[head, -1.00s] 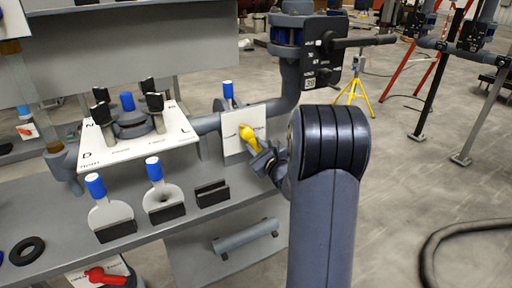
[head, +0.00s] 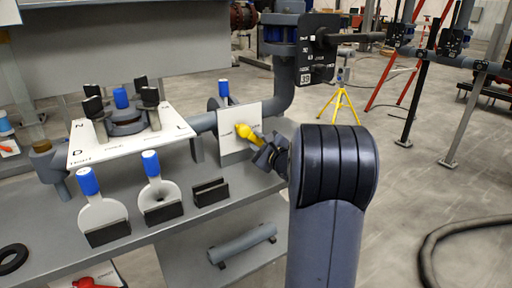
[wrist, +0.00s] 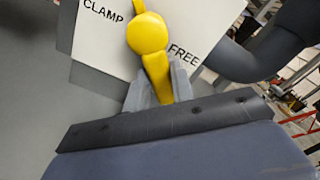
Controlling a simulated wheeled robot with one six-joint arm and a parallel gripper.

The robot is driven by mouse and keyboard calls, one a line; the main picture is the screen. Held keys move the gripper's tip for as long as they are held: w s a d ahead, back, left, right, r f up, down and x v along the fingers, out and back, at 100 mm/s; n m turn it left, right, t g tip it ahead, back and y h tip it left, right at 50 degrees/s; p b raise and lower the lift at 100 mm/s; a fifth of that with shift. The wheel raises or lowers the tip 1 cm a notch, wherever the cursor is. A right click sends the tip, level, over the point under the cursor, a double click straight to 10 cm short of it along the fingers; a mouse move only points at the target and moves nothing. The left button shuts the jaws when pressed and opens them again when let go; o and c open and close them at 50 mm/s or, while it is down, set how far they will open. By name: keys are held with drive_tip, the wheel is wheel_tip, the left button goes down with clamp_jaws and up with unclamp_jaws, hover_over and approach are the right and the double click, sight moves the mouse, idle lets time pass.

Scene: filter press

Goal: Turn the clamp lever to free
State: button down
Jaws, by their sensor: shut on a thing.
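The plate (wrist: 100,48) reads CLAMP at upper left and FREE just right of the handle. My gripper (wrist: 160,88) is shut on the handle's outer end, one finger on each side. In the head view my gripper (head: 262,145) is at the lever's right end, partly hidden by my wrist.
A labelled white panel (head: 100,155) with black posts stands to the left. Blue-capped paddles (head: 103,214) and a black holder (head: 211,191) sit on the grey bench (head: 40,205). A grey pipe (head: 284,85) rises behind the plate.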

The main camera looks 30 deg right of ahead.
drive_tip(key=c, duration=1.2)
unclamp_jaws()
drive_tip(key=s, duration=1.1)
drive_tip(key=shift+d, duration=0.2)
drive_tip(key=shift+w, duration=0.15)
drive_tip(key=w, duration=1)
drive_tip(key=shift+w+a, duration=0.2)
drive_tip(key=shift+w, duration=0.1)
drive_tip(key=shift+w+r+p, duration=0.1)
drive_tip(key=shift+p, duration=0.2)
